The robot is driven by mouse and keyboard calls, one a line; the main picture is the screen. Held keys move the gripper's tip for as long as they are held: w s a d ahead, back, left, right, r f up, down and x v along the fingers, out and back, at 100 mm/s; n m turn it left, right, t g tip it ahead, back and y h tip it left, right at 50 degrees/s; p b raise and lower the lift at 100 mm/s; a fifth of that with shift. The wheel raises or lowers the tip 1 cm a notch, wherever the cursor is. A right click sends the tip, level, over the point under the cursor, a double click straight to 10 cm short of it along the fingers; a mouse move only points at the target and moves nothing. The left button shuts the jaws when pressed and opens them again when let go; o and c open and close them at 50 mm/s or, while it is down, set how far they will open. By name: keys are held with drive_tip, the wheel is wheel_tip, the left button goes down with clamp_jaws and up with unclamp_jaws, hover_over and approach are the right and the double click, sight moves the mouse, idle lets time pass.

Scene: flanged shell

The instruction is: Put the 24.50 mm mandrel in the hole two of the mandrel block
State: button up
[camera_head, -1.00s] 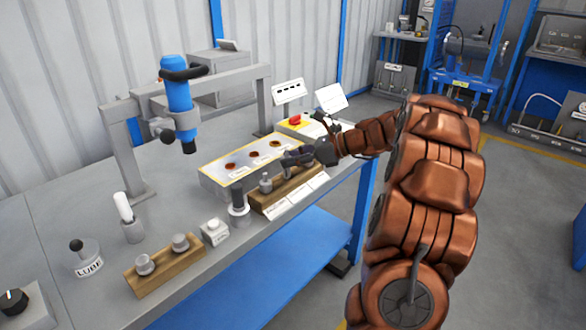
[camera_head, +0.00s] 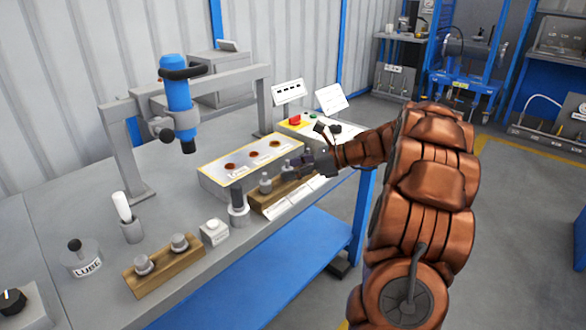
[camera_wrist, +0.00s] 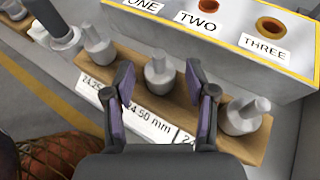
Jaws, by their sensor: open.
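The 24.50 mm mandrel (camera_wrist: 160,76) is a grey stepped cylinder standing upright in the middle of a wooden rack, behind the "24.50 mm" label (camera_wrist: 149,120). In the wrist view it shows between the fingers of my open gripper (camera_wrist: 160,92), with a gap on each side. In the head view my gripper (camera_head: 303,165) is at the rack's far part, beside this mandrel (camera_head: 287,170). The mandrel block (camera_wrist: 225,32) is a pale box with a yellow edge behind the rack. Its hole two (camera_wrist: 210,4) is at the top edge of the wrist view and shows whole in the head view (camera_head: 253,154).
Mandrels stand on both sides, one left (camera_wrist: 98,46) and one right (camera_wrist: 244,116), close to my fingers. A dark-topped tool (camera_head: 237,205) stands near the rack's near end. A blue device on a grey gantry (camera_head: 180,105) rises behind. A lube pot (camera_head: 82,258) is front left.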

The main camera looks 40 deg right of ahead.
drive_tip(key=shift+s+d+r, duration=0.1)
drive_tip(key=shift+d+r, duration=0.05)
drive_tip(key=shift+r, duration=0.15)
drive_tip(key=p+v, duration=0.1)
drive_tip(key=v, duration=1)
drive_tip(key=shift+s+d+p, duration=0.2)
drive_tip(key=shift+s+p, duration=0.05)
drive_tip(key=shift+p, duration=0.05)
drive_tip(key=shift+a+r, duration=0.1)
drive_tip(key=shift+r, duration=0.05)
